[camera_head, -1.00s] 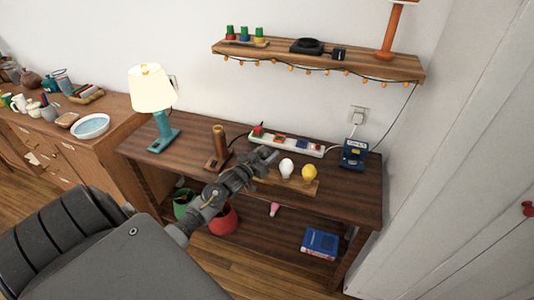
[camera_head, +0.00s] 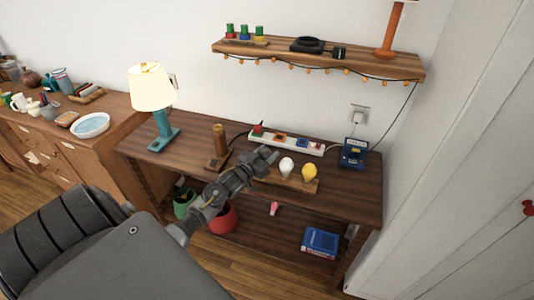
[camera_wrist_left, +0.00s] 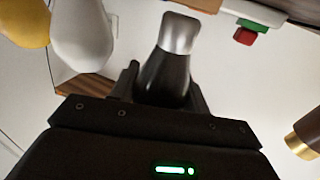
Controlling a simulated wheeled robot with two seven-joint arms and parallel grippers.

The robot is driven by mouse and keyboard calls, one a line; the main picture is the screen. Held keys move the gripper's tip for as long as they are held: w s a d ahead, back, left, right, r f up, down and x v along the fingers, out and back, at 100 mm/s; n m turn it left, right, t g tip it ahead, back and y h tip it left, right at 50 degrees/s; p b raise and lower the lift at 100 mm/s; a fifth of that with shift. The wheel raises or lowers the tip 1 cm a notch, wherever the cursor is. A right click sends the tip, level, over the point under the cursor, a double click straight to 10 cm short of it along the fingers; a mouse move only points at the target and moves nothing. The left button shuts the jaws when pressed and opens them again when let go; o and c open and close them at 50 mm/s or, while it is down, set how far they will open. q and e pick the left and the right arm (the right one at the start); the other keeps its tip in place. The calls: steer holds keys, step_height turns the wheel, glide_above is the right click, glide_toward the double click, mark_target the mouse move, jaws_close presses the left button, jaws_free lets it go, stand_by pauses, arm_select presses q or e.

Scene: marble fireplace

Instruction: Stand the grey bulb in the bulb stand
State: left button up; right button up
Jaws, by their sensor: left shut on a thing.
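My left gripper (camera_head: 267,157) is over the table, at the left end of the bulb stand (camera_head: 298,186). It is shut on the grey bulb (camera_wrist_left: 165,76), which shows in the left wrist view as dark glass with a silver cap pointing away from the gripper. In the head view the grey bulb is hard to make out at the fingers. A white bulb (camera_head: 286,168) and a yellow bulb (camera_head: 309,172) stand upright in the wooden stand, just right of the gripper. The stand's left end is partly hidden by the gripper. My right gripper is not in view.
A power strip (camera_head: 313,149) lies behind the stand. A brown lamp base (camera_head: 218,143) and a teal lamp (camera_head: 162,132) stand to the left. A blue box (camera_head: 354,154) is at the right. A pink bulb (camera_head: 273,208) is on the lower shelf.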

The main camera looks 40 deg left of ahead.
arm_select(q)
steer(key=shift+f+b, duration=0.65)
steer(key=shift+f, duration=0.35)
steer(key=shift+r, duration=0.1)
steer(key=shift+r+p, duration=1)
steer(key=shift+p, duration=0.1)
steer(key=shift+p, duration=0.35)
stand_by(0.9)
steer(key=shift+f+b, duration=0.85)
steer(key=shift+f, duration=0.25)
steer(key=o, duration=1.1)
steer(key=shift+c, duration=0.2)
steer(key=s+b, duration=0.1)
steer(key=s, duration=0.9)
steer(key=shift+s+d+b, duration=0.1)
steer(key=shift+s+b, duration=0.25)
steer(key=shift+s, duration=0.05)
